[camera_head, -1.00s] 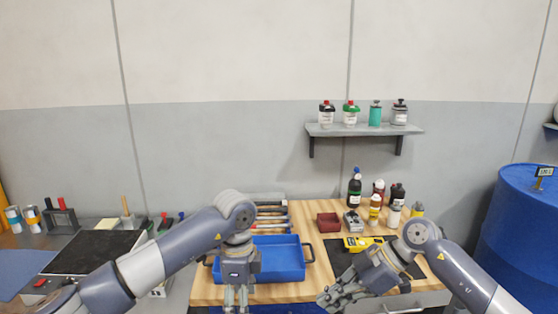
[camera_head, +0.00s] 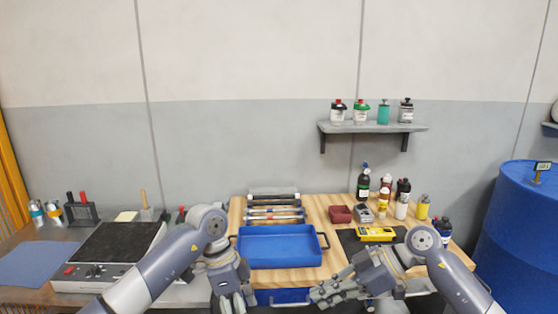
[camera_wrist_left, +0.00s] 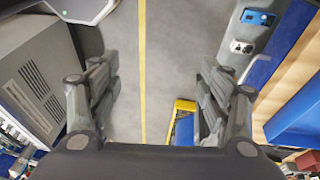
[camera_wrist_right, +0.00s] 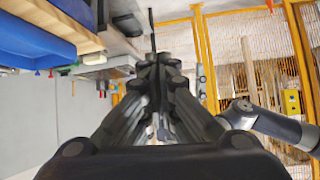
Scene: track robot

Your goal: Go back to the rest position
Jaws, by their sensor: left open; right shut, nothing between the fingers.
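My left gripper (camera_head: 232,300) hangs at the front edge of the workbench, left of the blue tray's front. My right gripper (camera_head: 325,294) is in front of the bench, pointing left in the head view. In the right wrist view the right gripper (camera_wrist_right: 158,75) has its fingers together with nothing between them. Both arms are bent in front of the bench and hold nothing.
The wooden bench (camera_head: 312,212) carries a blue tray (camera_head: 280,248), a yellow meter (camera_head: 376,234) and several bottles. A grey device (camera_head: 110,254) stands on the left table. A blue barrel (camera_head: 510,240) stands at the right. Yellow fencing (camera_wrist_right: 205,50) shows in the right wrist view.

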